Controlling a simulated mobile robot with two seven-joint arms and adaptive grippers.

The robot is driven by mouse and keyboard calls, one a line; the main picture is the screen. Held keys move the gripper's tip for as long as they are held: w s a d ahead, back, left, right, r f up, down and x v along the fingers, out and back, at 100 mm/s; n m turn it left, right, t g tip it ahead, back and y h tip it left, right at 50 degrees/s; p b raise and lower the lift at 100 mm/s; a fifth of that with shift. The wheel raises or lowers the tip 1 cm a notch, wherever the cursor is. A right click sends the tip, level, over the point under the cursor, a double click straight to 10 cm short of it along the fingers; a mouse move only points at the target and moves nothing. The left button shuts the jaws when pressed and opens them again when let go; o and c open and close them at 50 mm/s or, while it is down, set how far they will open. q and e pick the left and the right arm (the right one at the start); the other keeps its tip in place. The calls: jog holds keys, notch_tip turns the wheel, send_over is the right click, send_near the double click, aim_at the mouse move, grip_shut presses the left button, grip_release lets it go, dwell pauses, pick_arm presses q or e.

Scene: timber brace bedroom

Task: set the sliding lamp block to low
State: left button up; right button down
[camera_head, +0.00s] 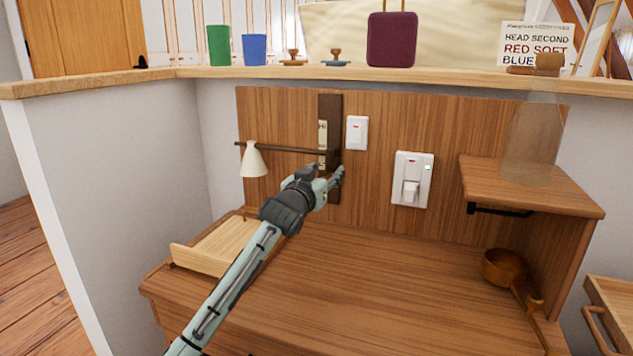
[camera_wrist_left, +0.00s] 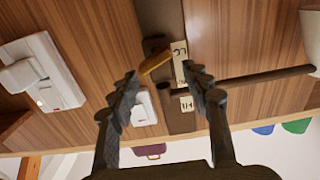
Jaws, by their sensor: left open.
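The lamp's dark vertical rail (camera_head: 334,108) is fixed to the wood panel. A thin dark lamp arm (camera_head: 280,148) runs left from it to a white cone shade (camera_head: 253,160). Pale label plates (camera_head: 322,135) stand beside the rail; the left wrist view, turned over, shows the LO plate (camera_wrist_left: 180,52) and HI plate (camera_wrist_left: 187,104). A yellowish-brown tab (camera_wrist_left: 155,63) shows at the rail near the LO plate. My left gripper (camera_head: 325,173) is open in front of the rail's lower part, hiding some of it. Contact with the block cannot be told. My right gripper is out of view.
A small switch (camera_head: 357,133) and larger rocker switch (camera_head: 412,180) are right of the rail. A wooden tray (camera_head: 215,246) lies on the desk below. A shelf (camera_head: 530,188) and wooden ladle (camera_head: 504,268) are at right. The desk's middle is clear.

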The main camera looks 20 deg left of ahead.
pick_arm(q)
jog(key=s, duration=0.9)
jog(key=shift+s+a, duration=0.15)
jog(key=shift+s, duration=0.15)
